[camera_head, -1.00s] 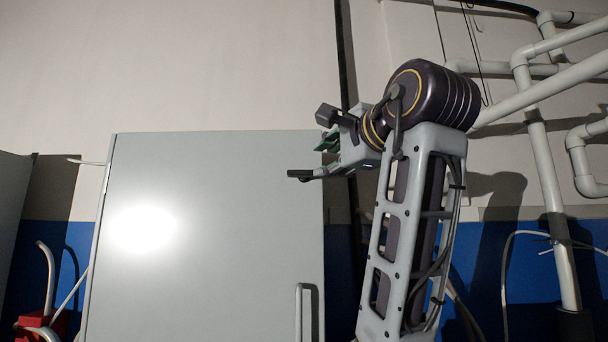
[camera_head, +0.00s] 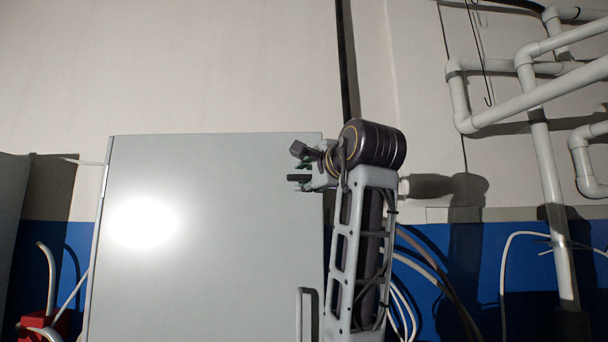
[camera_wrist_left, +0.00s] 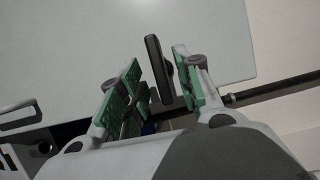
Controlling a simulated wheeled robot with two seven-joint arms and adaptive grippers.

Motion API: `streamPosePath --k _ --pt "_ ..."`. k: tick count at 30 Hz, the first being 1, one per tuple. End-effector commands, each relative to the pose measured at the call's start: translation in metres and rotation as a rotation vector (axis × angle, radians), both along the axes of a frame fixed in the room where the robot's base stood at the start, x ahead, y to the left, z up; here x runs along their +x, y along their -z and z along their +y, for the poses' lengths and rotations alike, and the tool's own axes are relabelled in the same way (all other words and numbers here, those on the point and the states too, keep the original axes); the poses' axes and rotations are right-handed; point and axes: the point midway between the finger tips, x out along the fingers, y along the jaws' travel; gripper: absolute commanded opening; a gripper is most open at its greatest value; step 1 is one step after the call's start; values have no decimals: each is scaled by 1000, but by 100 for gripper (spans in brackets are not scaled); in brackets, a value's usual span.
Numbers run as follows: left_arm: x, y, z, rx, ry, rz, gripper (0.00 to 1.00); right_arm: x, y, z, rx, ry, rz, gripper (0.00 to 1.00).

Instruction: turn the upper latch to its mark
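The upper latch (camera_head: 297,178) is a short dark bar, roughly level, near the upper right edge of the grey cabinet door (camera_head: 200,270). My left gripper (camera_head: 304,183) is at the latch, with green finger pads partly hidden by its own parts. In the left wrist view the gripper (camera_wrist_left: 160,85) is open, and the dark latch bar (camera_wrist_left: 157,68) stands between its two green-padded fingers with a visible gap on each side. I cannot make out the latch's mark. My right gripper is in neither view.
A pale upright handle (camera_head: 300,314) sits lower on the door, below the gripper. Grey pipes (camera_head: 535,130) run along the wall at right, with cables (camera_head: 405,300) behind my arm. The wall above the cabinet is clear.

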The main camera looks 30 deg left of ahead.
Motion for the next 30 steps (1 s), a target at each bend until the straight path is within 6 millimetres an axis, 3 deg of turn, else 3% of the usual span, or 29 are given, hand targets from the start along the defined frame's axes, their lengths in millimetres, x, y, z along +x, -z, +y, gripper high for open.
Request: streamPosePath --k 9,20,28,30 --pt "16 -1 22 0 -1 1 34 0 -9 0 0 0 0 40" --pt "18 0 24 1 0 1 34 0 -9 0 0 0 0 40" --pt "18 0 24 1 0 1 0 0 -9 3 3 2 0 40" --pt "18 0 24 1 0 1 0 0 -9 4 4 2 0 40"
